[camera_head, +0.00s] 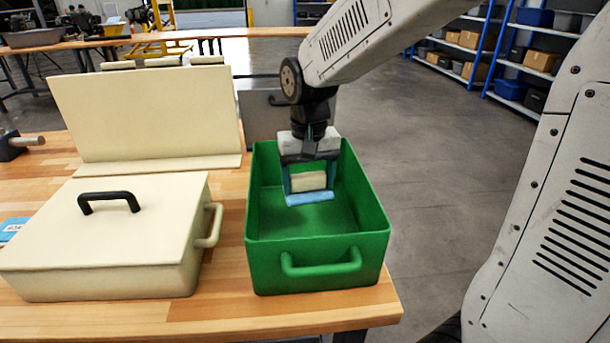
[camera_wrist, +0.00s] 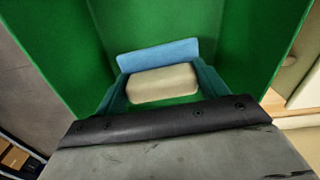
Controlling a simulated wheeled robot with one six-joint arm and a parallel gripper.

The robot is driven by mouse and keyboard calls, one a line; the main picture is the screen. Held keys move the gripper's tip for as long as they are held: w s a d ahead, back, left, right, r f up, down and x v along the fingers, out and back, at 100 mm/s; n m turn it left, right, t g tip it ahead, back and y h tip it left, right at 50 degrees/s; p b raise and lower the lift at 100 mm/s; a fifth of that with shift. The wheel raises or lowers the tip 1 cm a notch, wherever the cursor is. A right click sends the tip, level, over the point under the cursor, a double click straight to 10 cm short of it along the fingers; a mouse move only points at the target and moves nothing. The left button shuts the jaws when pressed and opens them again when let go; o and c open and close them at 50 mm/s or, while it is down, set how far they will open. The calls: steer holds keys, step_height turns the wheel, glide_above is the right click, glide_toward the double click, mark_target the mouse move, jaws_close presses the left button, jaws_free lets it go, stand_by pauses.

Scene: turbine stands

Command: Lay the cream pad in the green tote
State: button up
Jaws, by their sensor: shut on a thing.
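The green tote (camera_head: 318,262) stands open on the wooden table, at its right end. My gripper (camera_head: 308,184) points down inside the tote, between its walls. It is shut on the cream pad (camera_head: 308,181), a small pale block held between the fingers. In the wrist view the cream pad (camera_wrist: 162,83) sits between the teal fingers, with a light blue piece (camera_wrist: 158,54) just beyond it. Green tote walls (camera_wrist: 230,40) surround it there. I cannot tell whether the pad touches the tote floor.
A cream case (camera_head: 110,240) with a black lid handle stands left of the tote. A cream upright panel (camera_head: 145,115) is behind it, and a grey box (camera_head: 262,108) is behind the tote. Shelves (camera_head: 500,50) stand far back right; the floor between is clear.

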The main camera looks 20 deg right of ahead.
steer(key=shift+f, duration=4.3)
steer(key=shift+f, duration=0.3)
steer(key=o, duration=1.1)
steer(key=shift+o, duration=0.2)
steer(key=shift+r, duration=3.45)
